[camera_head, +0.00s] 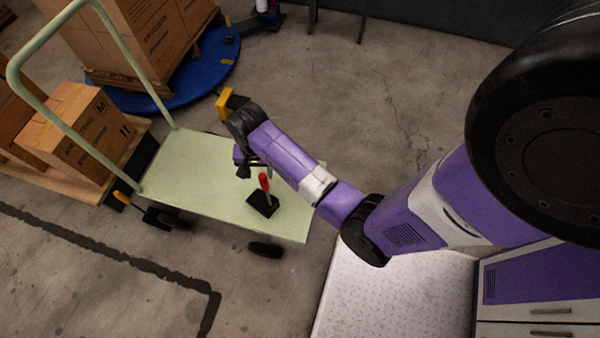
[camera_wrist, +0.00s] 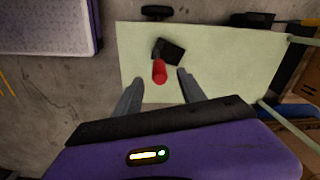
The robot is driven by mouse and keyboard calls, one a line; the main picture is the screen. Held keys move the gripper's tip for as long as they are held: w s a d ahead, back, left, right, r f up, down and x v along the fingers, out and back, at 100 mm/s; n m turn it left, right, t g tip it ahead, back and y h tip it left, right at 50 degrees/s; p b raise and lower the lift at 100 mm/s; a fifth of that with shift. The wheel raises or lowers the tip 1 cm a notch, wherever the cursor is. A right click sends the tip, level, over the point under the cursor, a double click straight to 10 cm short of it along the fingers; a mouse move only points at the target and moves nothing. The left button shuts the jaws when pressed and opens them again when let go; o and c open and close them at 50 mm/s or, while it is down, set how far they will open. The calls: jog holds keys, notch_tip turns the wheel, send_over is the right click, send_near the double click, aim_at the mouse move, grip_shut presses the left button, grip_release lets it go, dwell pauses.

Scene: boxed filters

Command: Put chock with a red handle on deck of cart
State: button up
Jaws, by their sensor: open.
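The chock with a red handle (camera_head: 261,204) has a black body and rests on the pale green deck of the cart (camera_head: 195,170), near the deck's front right end. Its red handle stands up and leans slightly. In the wrist view the chock (camera_wrist: 172,50) lies on the deck (camera_wrist: 230,65), with the red handle pointing toward the camera. My gripper (camera_wrist: 160,76) is open, its two grey fingers apart on either side of the handle in that view, with gaps showing. In the head view my gripper (camera_head: 250,163) is partly hidden by my forearm, above the deck beside the chock.
A chock with a yellow handle (camera_head: 122,198) is on the floor by the cart's left side. The cart's tubular handle (camera_head: 125,50) rises at its far left. Boxes (camera_head: 88,128) on a pallet stand beyond it. A blue round platform (camera_head: 205,65) carries more boxes. Front floor is clear.

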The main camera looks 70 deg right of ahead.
jog(key=s+a+f+n+t, duration=0.3)
jog(key=s+a+n+t, duration=0.15)
jog(key=a, duration=0.45)
jog(key=s+a+r+n+t+h, duration=0.1)
jog(key=s+a+r+n+t, duration=0.15)
jog(key=s+a+r, duration=0.3)
jog(key=s+a+r+n+t, duration=0.1)
jog(key=s+r+n+t, duration=0.1)
jog(key=r, duration=0.6)
jog(key=s+a+r+n+t, duration=0.1)
jog(key=s+r+n+t, duration=0.2)
jog(key=r, duration=0.6)
jog(key=s+a+r+n+t+y, duration=0.1)
jog(key=s+r+n+t, duration=0.1)
jog(key=s+r, duration=0.3)
notch_tip(320, 180, up, 4)
jog(key=shift+s+f+n+t, duration=0.15)
jog(key=shift+s+n+t, duration=0.05)
jog(key=shift+n+t, duration=0.1)
jog(key=shift+r+p, duration=0.35)
